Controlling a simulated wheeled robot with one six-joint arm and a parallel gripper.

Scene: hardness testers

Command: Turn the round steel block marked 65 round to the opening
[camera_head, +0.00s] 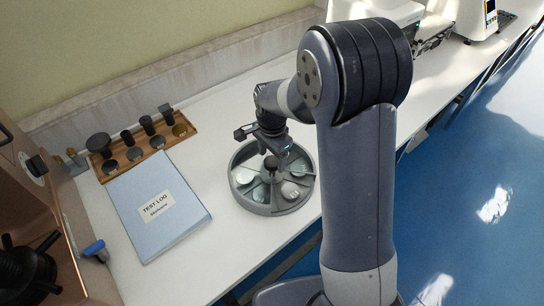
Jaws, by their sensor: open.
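A round grey carousel tray (236,201) with dividers stands on the white bench, with a dark knob (270,163) at its centre. Several round blocks lie in its compartments: a pale one at the left (244,176), one at the front (261,192) and a steel one at the right (290,190). Their markings are too small to read, so I cannot tell which is 65. The opening in the rim cannot be made out. My gripper (270,153) is over the middle of the tray, open, close to the knob. My arm hides the tray's back part.
A blue test log folder (180,232) lies left of the tray. A wooden rack (140,143) with dark cylindrical parts stands behind it. A brown machine (28,205) fills the left edge, with a blue-handled tool (94,247) beside it. The bench front between folder and tray is clear.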

